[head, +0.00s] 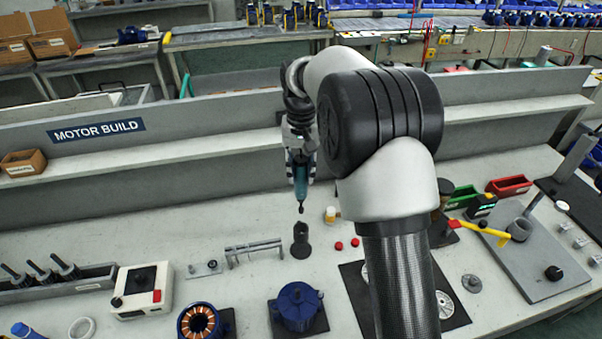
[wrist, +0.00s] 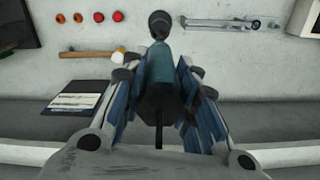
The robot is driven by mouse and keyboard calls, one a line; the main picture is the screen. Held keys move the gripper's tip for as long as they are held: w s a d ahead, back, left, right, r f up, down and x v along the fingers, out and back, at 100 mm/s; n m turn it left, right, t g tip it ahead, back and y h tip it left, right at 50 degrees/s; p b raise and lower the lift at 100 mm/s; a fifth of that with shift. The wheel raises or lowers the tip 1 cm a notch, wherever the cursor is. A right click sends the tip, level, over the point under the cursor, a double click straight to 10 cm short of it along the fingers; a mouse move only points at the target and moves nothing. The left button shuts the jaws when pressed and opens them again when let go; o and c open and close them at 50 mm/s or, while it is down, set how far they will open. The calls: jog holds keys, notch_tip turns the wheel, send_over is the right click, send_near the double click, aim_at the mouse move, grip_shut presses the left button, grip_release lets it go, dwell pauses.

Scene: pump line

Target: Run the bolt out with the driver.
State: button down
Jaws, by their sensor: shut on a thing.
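My gripper (head: 301,160) is shut on the teal driver (head: 301,187), which hangs upright with its dark tip down. The driver also shows between the blue-padded fingers in the wrist view (wrist: 160,66). A dark holder (head: 301,246) with a round base stands on the bench below the tip, with a small gap between them. A blue motor housing (head: 297,308) sits on a dark mat nearer the front. I cannot make out the bolt in either view.
A metal rail fixture (head: 254,250) is left of the holder, two red caps (head: 339,246) right. A grey wall and shelf run behind. The bench's back left is clear.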

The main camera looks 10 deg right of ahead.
jog(key=s+p, duration=0.3)
jog(key=s, duration=1.9)
jog(key=shift+d+f+b, duration=0.1)
jog(key=shift+f+b, duration=1.7)
jog(key=shift+f, duration=0.95)
jog(key=shift+f+b, duration=0.65)
jog(key=shift+f, duration=0.25)
jog(key=shift+s+r+p, duration=0.1)
jog(key=shift+s+p, duration=0.15)
jog(key=shift+p, duration=0.15)
dwell(0.6)
jog(key=shift+w+r+p, duration=0.15)
jog(key=shift+r+p, duration=0.95)
jog(key=shift+r, duration=0.25)
jog(key=shift+w+r+p, duration=0.1)
jog(key=shift+r+p, duration=0.95)
jog(key=shift+r, duration=0.25)
